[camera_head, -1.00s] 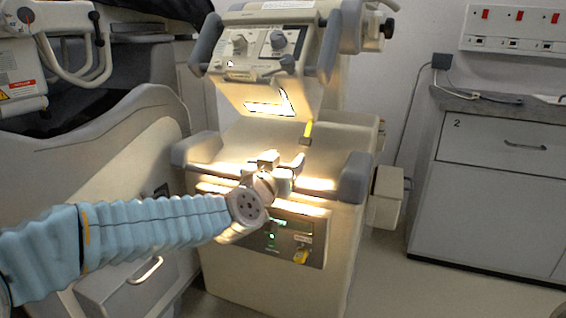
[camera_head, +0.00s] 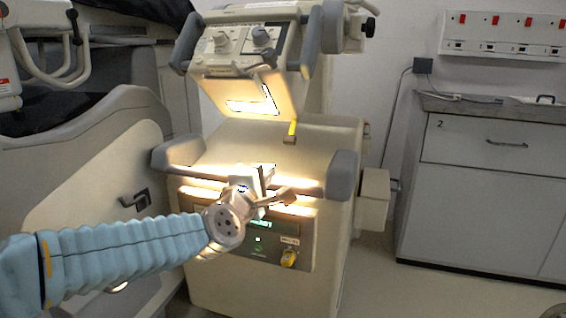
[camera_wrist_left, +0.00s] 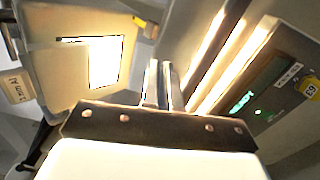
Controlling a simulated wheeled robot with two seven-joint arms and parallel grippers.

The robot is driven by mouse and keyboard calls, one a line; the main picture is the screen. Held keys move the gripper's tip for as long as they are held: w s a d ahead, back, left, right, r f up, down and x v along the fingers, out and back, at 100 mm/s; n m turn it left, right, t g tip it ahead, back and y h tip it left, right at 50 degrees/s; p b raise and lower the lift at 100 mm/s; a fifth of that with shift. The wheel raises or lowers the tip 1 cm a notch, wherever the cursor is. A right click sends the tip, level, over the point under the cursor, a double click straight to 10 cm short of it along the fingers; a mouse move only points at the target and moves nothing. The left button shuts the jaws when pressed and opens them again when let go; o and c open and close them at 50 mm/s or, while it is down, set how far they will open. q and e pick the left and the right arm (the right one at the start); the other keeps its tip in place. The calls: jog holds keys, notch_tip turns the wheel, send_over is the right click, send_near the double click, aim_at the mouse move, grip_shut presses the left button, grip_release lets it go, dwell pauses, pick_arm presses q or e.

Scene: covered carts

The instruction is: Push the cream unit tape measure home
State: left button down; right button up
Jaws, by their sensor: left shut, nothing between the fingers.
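The cream unit (camera_head: 300,165) stands in the middle of the head view. Its tape measure (camera_head: 292,131) is a narrow yellow strip with a dark brownish end piece, hanging below the unit's tilted control head. In the left wrist view the tape measure (camera_wrist_left: 146,24) shows at the top, its yellow part beside a grey piece. My left gripper (camera_head: 266,174) is in front of the unit's upper front edge, lower and left of the tape in the head view. In the left wrist view the left gripper (camera_wrist_left: 164,68) has its fingers together and empty, apart from the tape. My right gripper is not seen.
The control head (camera_head: 248,48) has grey side handles and a bright lit panel. Grey bumpers (camera_head: 342,175) flank the unit's top. A yellow tag (camera_head: 289,257) is on its front panel. A drawer cabinet (camera_head: 485,190) stands right, with floor between. Another covered machine (camera_head: 85,180) is left.

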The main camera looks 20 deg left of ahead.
pick_arm(q)
jog(key=f+n+b, duration=0.2)
jog(key=n, duration=0.5)
jog(key=n+p, duration=0.1)
jog(key=n, duration=0.9)
send_near(290, 140)
jog(key=w+f, duration=0.4)
jog(key=f, duration=0.1)
jog(key=shift+w+a+r+p, duration=0.1)
jog(key=shift+w+r+p, duration=0.5)
jog(key=shift+r, duration=0.2)
jog(key=shift+w+a+r+p, duration=0.1)
jog(key=shift+w+r+p, duration=0.45)
jog(key=shift+r, duration=0.3)
